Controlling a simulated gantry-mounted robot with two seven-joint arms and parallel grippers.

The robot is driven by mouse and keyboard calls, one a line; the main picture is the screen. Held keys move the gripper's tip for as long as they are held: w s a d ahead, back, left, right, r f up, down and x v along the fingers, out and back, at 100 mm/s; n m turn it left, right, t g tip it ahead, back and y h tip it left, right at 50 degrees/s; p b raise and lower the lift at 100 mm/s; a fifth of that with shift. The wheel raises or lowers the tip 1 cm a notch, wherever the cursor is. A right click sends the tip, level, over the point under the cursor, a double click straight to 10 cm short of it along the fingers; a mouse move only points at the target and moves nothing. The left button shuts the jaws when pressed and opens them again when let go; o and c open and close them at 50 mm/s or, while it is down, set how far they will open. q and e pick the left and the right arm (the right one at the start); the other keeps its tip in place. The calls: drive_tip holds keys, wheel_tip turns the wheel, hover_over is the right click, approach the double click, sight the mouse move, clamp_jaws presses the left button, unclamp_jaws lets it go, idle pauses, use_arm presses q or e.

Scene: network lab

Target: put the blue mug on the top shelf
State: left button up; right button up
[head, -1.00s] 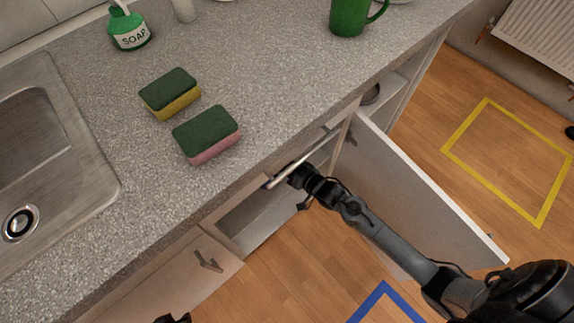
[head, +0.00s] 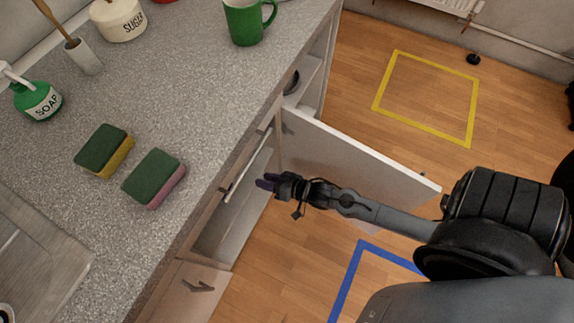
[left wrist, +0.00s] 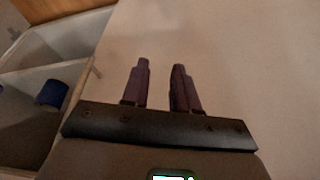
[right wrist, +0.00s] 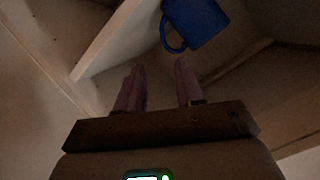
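The blue mug (right wrist: 195,22) shows inside the cabinet in the right wrist view, its handle toward my right gripper (right wrist: 160,65). That gripper is open and empty, its fingertips a short way from the mug. In the head view my right gripper (head: 268,183) is at the open cabinet front, and the mug is hidden. A pale shelf board (right wrist: 115,40) shows left of the mug. In the left wrist view my left gripper (left wrist: 160,65) is open and empty before a pale panel, with a blue thing (left wrist: 52,93), probably the mug, in a compartment at left.
An open white door (head: 350,155) stands beside my right arm. The counter (head: 190,100) above holds two sponges (head: 104,150), a soap bottle (head: 38,100), a sugar pot (head: 118,20) and a green mug (head: 247,22). Yellow and blue tape outlines mark the clear floor.

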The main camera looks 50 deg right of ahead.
drive_tip(key=s+a+r+n+g+h, duration=0.1)
drive_tip(key=s+a+r+n+g, duration=0.1)
drive_tip(key=s, duration=0.5)
drive_tip(key=s+a+r+n+g+h, duration=0.2)
drive_tip(key=s+r+n+g, duration=0.2)
drive_tip(key=s+r+g, duration=0.3)
drive_tip(key=shift+s+r+g, duration=0.15)
drive_tip(key=shift+s+g, duration=0.25)
